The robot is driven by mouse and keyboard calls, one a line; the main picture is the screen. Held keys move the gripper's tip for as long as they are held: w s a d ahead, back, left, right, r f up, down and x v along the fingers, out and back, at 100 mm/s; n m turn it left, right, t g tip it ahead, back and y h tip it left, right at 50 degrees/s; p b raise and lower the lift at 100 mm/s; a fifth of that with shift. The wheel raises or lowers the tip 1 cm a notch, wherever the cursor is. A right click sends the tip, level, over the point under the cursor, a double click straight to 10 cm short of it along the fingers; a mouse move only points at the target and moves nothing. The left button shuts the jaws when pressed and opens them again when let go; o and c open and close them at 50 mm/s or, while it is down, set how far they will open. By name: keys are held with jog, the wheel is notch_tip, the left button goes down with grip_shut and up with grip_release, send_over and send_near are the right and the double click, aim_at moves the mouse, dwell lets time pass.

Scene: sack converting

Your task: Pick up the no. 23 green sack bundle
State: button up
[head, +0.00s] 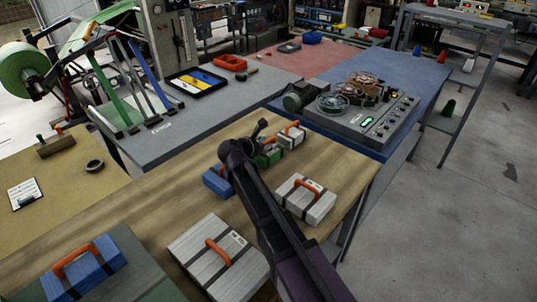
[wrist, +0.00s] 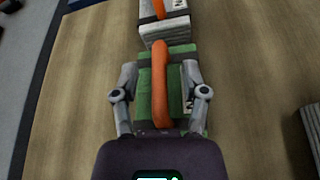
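The green sack bundle (wrist: 174,58) has an orange handle (wrist: 160,85), a dark strap and a pale label, whose number I cannot read. It lies on the wooden bench top, directly under my gripper (wrist: 159,72) in the wrist view. My gripper is open, one finger on each side of the handle and apart from it; the fingers overlap the bundle's side edges. In the head view the green bundle (head: 268,157) is partly hidden behind my arm.
A white bundle (wrist: 165,29) sits close beyond the green one. A blue bundle (head: 217,182) is left of it, and white bundles (head: 305,203) (head: 217,266) are nearer. Another blue bundle (head: 87,268) lies front left. Bare wood shows between them.

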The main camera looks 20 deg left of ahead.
grip_shut()
jog(key=shift+r, duration=0.1)
notch_tip(320, 180, up, 10)
jog(key=p, duration=1)
dwell(0.8)
